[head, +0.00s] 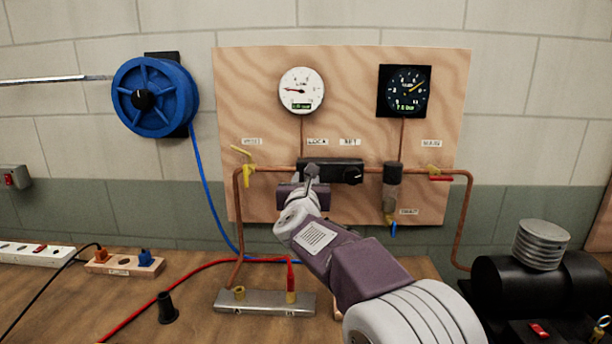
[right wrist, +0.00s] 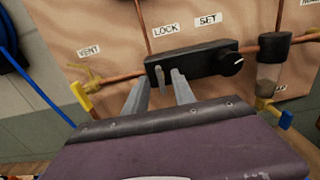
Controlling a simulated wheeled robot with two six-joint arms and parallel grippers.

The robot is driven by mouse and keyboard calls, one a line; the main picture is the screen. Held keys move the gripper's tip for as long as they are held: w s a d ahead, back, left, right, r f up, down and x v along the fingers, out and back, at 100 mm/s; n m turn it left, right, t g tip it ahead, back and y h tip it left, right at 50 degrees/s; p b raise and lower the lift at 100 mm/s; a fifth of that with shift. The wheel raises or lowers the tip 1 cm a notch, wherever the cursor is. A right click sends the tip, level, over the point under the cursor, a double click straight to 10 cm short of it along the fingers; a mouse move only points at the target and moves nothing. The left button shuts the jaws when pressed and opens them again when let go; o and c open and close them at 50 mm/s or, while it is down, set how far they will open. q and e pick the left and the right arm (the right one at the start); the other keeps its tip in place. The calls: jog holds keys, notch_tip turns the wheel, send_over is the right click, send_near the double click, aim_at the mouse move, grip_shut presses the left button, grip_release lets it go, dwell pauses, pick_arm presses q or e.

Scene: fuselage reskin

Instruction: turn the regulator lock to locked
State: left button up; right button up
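The regulator is a black block (head: 335,166) on the plywood panel, under the LOCK and SET labels. It also shows in the right wrist view (right wrist: 205,62). Its small grey lock lever (right wrist: 161,80) sits below the LOCK label and points roughly up and down. My right gripper (right wrist: 159,78) is open, with one finger on each side of the lever. Gaps show between the lever and both fingers. In the head view my right gripper (head: 311,180) covers the regulator's left end. The round black set knob (right wrist: 232,63) is at the right end. My left gripper is not in view.
A yellow vent valve (head: 248,168) is left of the regulator; a filter bowl (head: 393,185) and a red-handled main valve (head: 438,175) are right. Copper pipe (head: 275,169) runs between them. Two gauges (head: 302,91) hang above. A metal manifold (head: 265,303) lies on the bench.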

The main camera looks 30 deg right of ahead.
jog(key=x, duration=0.5)
jog(key=shift+a+f+p, duration=0.1)
jog(key=shift+a+p, duration=0.05)
jog(key=shift+p, duration=0.25)
jog(key=shift+w, duration=0.2)
grip_shut()
